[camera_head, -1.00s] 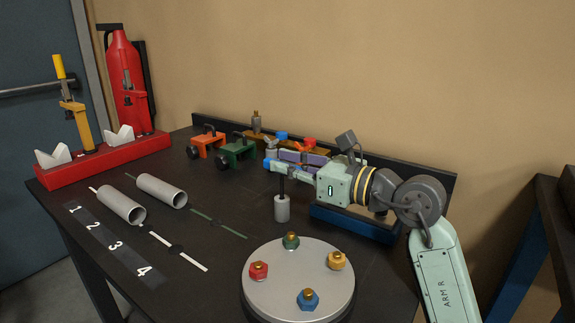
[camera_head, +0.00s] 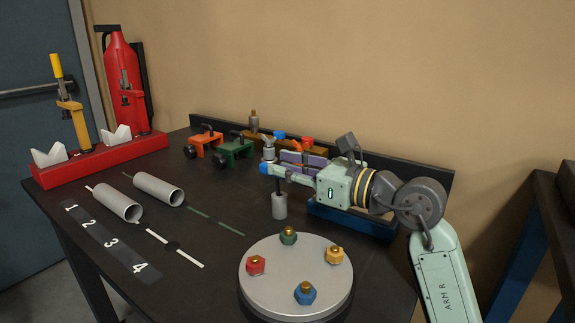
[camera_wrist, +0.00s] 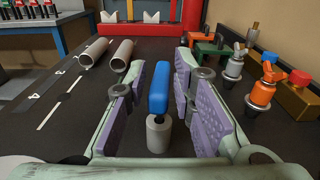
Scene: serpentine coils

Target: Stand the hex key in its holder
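The hex key has a blue handle (camera_wrist: 159,90), which lies roughly level and points away from my wrist. Its blue end also shows past my fingertips in the head view (camera_head: 265,168). Its dark shaft (camera_head: 279,187) runs down into the top of the holder, a small grey cylinder (camera_head: 280,208) standing on the table. The holder also shows in the wrist view (camera_wrist: 158,137). My gripper (camera_wrist: 160,92) is open, with a purple-padded finger on each side of the handle and a gap to both. The shaft's lower end is hidden.
A round grey plate (camera_head: 296,285) with coloured hex nuts stands in front. Orange (camera_head: 205,141) and green (camera_head: 236,151) clamp-like pieces and fittings are behind. Two grey tubes (camera_head: 158,189) lie at left, beside a red rack (camera_head: 100,161).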

